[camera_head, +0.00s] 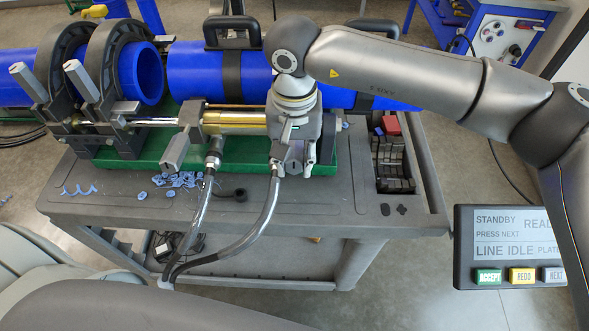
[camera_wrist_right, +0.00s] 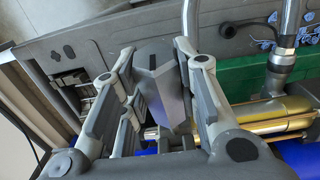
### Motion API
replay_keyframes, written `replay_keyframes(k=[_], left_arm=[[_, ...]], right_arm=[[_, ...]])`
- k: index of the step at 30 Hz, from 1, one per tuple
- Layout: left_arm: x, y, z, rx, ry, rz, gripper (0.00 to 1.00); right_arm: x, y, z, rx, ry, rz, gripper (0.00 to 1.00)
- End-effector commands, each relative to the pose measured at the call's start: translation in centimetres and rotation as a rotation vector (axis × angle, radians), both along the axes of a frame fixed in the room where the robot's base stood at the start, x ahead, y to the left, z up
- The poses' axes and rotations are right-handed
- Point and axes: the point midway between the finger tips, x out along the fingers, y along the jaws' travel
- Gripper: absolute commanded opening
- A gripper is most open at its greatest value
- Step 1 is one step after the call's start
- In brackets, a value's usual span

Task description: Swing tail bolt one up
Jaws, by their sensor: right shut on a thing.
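A grey tail bolt (camera_wrist_right: 158,80) with a flat-sided silver end sits between the fingers of my right gripper in the wrist view. In the head view my right gripper (camera_head: 293,166) points down at the front of the pipe machine, shut on this bolt, which it mostly hides. A second similar bolt (camera_head: 176,150) hangs down and forward to the left, beside the brass cylinder (camera_head: 236,121). Two more silver-ended bolts (camera_head: 82,80) stand tilted up by the dark ring clamps (camera_head: 108,58). I cannot tell from markings which is bolt one. My left gripper is not in view.
Blue pipes (camera_head: 198,68) lie along the machine behind my gripper. Two hoses (camera_head: 262,218) run down the cart front. Blue shavings (camera_head: 183,180) lie on the grey cart top (camera_head: 110,205). A tool tray (camera_head: 395,186) is at right; a button panel (camera_head: 510,250) is at lower right.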

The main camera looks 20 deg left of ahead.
Motion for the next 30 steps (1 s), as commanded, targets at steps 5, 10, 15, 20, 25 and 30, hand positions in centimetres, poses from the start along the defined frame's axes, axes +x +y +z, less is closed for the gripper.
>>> replay_keyframes(k=[5,10,15,20,25,30], left_arm=[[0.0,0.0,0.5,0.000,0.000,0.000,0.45],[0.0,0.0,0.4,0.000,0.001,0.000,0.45],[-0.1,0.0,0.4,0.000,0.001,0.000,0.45],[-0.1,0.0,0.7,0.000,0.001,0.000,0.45],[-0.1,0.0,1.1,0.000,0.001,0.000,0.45],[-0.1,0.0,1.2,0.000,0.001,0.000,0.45]], right_arm=[[0.6,0.2,1.5,0.004,-0.007,-0.004,0.21],[0.7,0.2,1.7,0.004,-0.007,-0.003,0.20],[0.7,0.2,1.7,0.004,-0.007,-0.003,0.20],[1.0,0.3,2.3,0.004,-0.008,-0.003,0.21],[1.5,0.4,3.4,0.004,-0.007,-0.004,0.21],[1.8,0.5,3.8,0.004,-0.007,-0.002,0.21]])
